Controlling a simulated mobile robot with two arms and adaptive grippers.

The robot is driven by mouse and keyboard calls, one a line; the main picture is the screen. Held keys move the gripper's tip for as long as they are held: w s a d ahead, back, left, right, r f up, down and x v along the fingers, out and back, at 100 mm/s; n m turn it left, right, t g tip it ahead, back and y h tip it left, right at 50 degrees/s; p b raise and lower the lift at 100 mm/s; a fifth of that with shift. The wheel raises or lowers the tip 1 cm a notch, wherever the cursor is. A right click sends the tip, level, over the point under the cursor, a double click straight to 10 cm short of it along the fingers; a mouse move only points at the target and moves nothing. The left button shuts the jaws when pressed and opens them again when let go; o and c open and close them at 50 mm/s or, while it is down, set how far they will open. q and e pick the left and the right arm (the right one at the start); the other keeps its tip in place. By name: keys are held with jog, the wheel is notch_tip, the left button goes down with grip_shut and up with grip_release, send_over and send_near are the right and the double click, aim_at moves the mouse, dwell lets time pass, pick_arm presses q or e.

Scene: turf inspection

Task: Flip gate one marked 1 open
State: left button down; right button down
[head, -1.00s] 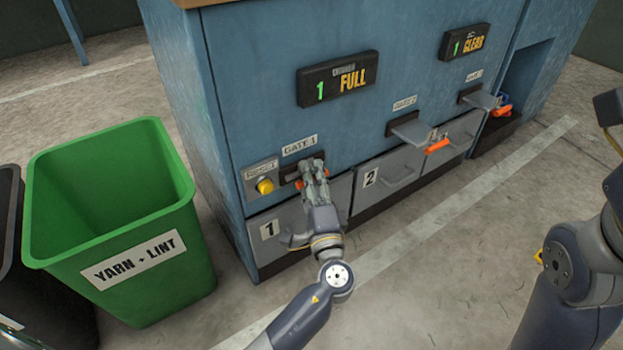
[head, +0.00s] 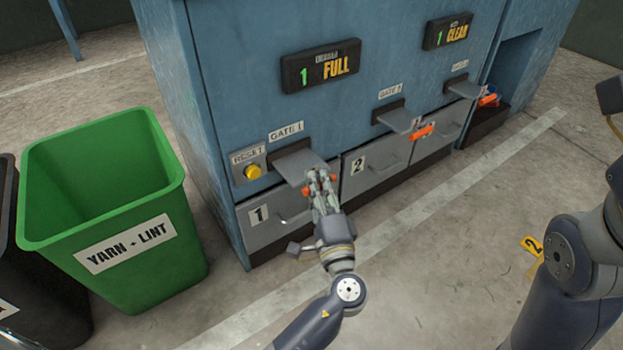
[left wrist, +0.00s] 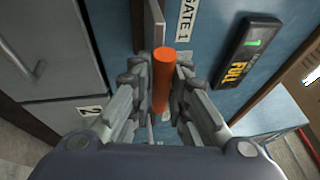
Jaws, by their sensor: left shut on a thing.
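Gate 1 (head: 296,164) is a grey flap under the GATE 1 label (head: 286,132) on the blue machine. It juts out from its slot, roughly level. My left gripper (head: 320,182) is at the flap's front edge, shut on its orange handle; orange shows on both sides of the fingers. In the left wrist view the orange handle (left wrist: 163,82) stands between the two fingers, with the flap seen edge-on (left wrist: 153,28) beyond. My right arm shows at the right edge, but its jaws are not visible.
A yellow RESET button (head: 253,172) is left of gate 1. Drawer 1 (head: 266,230) is below it, drawer 2 (head: 352,184) beside that. Gate 2's flap (head: 400,121) juts out to the right. A green bin (head: 100,190) stands left. A yellow tag (head: 533,244) lies on open floor.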

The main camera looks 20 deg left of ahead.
pick_arm(q)
jog(key=shift+s+d+r, duration=0.1)
jog(key=shift+d, duration=0.05)
jog(key=c, duration=2)
grip_release()
jog(key=o, duration=0.4)
jog(key=shift+o, duration=0.2)
jog(key=shift+d, duration=0.1)
jog(key=shift+s, duration=0.1)
jog(key=v, duration=1.2)
